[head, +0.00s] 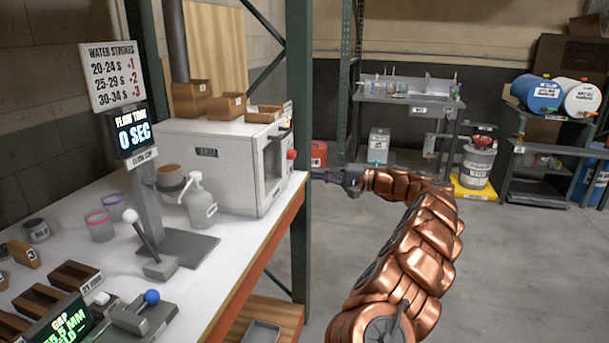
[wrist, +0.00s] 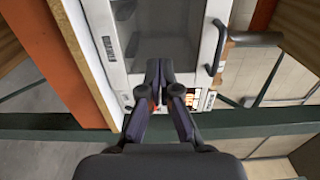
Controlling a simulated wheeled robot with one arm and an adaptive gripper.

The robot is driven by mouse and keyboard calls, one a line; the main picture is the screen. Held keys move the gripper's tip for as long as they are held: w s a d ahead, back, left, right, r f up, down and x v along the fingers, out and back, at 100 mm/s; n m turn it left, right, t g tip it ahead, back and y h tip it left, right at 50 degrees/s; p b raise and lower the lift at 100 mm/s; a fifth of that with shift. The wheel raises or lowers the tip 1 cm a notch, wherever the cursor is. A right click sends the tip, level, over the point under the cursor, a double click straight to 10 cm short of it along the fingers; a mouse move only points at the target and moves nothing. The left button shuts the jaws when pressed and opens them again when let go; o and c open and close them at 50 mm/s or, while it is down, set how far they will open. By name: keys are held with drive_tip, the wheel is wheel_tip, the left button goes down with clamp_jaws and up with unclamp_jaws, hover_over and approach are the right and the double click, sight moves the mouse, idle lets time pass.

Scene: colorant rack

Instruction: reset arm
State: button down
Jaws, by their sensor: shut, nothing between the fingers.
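My copper-coloured arm reaches from the lower right of the head view toward the white oven-like box on the bench. My gripper (head: 318,174) is at the arm's far end, just right of the rack post and beside the box's right side. In the wrist view my gripper (wrist: 163,68) has its two dark fingers together, with nothing between them. The fingers point at the front of the white box (wrist: 205,45), which has a dark window and a black handle (wrist: 216,48). I cannot tell whether the fingertips touch it.
The green rack post (head: 299,120) stands close to my gripper. The white bench (head: 100,258) holds a flow-cup stand (head: 160,215), a squeeze bottle (head: 200,208) and wooden trays. A steel sink table (head: 405,98) and drums stand at the back. The grey floor (head: 500,270) at right is clear.

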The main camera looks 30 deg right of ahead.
drive_tip(key=shift+s+d, duration=0.45)
